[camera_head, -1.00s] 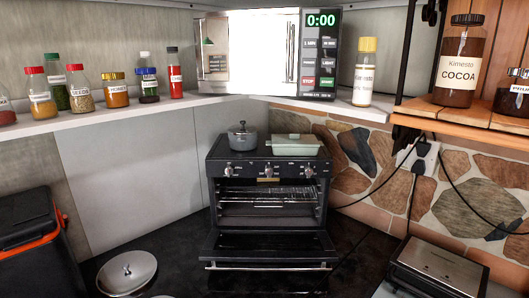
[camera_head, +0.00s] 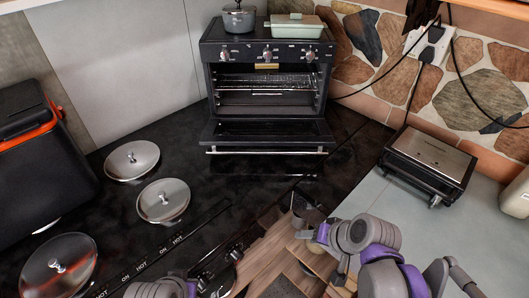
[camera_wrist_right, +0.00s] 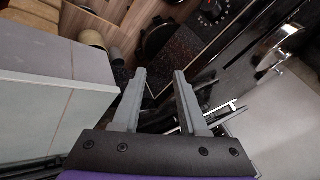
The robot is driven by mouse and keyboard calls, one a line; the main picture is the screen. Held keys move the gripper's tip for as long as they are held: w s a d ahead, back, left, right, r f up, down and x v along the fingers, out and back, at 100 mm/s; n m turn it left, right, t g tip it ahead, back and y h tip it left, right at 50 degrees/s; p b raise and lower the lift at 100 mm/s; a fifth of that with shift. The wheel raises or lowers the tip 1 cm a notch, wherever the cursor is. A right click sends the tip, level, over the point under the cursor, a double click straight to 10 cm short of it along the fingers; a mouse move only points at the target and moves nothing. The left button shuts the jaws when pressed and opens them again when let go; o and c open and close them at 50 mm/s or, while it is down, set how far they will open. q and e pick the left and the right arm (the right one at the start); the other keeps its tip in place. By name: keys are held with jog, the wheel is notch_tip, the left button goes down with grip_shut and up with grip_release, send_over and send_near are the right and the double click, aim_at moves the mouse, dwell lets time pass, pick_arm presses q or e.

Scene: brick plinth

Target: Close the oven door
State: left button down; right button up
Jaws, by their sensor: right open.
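The black toaster oven (camera_head: 265,52) stands at the back of the counter in the head view. Its door (camera_head: 266,133) is open, folded down in front, with a silver handle bar along its outer edge. The cavity with its wire rack shows. My right gripper (camera_wrist_right: 159,74) is open and empty in the right wrist view. In the head view my right arm comes in at the lower right, well in front of the door and not touching it. Of my left arm only a grey and purple part shows at the bottom edge; its gripper does not show.
A grey pot (camera_head: 239,19) and a pale green dish (camera_head: 294,26) sit on the oven. Several steel lids, including one lid (camera_head: 132,160), lie left on the black counter. A grill (camera_head: 431,158) stands right. A black and orange box (camera_head: 40,150) stands far left.

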jog(key=w+a+m+t+y+b, duration=0.1)
jog(key=w+a+m+y+b, duration=0.25)
jog(key=w, duration=1.05)
jog(key=m+t+y, duration=0.3)
jog(key=y, duration=0.3)
send_near(266, 153)
jog(key=x, duration=1)
jog(key=shift+w+a+f, duration=0.1)
jog(key=shift+a, duration=0.15)
grip_shut()
